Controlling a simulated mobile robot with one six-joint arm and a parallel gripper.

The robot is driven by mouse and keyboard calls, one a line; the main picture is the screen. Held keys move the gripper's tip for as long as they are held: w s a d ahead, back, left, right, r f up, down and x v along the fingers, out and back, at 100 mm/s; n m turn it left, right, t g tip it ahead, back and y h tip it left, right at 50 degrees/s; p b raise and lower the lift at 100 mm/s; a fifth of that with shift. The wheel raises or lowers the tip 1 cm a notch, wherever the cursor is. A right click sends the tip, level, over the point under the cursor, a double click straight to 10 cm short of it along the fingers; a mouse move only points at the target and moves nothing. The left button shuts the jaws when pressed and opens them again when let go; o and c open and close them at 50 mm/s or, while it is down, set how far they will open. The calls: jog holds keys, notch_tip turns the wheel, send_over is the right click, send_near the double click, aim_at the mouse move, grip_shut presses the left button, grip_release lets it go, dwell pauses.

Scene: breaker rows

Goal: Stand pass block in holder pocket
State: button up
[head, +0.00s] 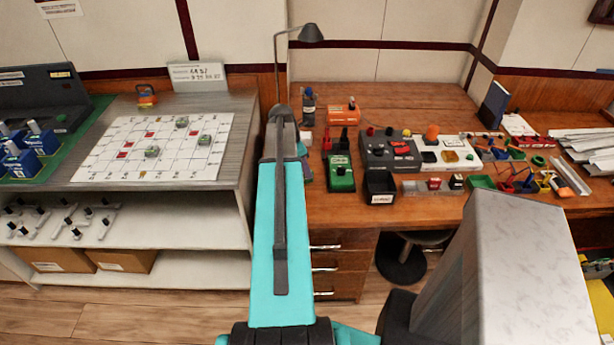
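I cannot tell for sure which piece is the pass block. Small red (434,183) and dark (456,181) blocks stand at a pale tray-like strip near the desk's front edge. Left of it is an open black box (380,188) with a white label; either could be the holder, and no pocket is clear at this size. My teal arm reaches up the middle of the head view, over the gap between bench and desk. My gripper's fingers are hidden behind the arm, so nothing held can be seen.
On the left bench, a white grid sheet (110,165) bears small green and red pieces. A lamp (311,33) rises behind my arm.

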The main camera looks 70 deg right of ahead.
jog(key=shift+x, duration=1.15)
jog(key=shift+c, duration=0.5)
grip_shut()
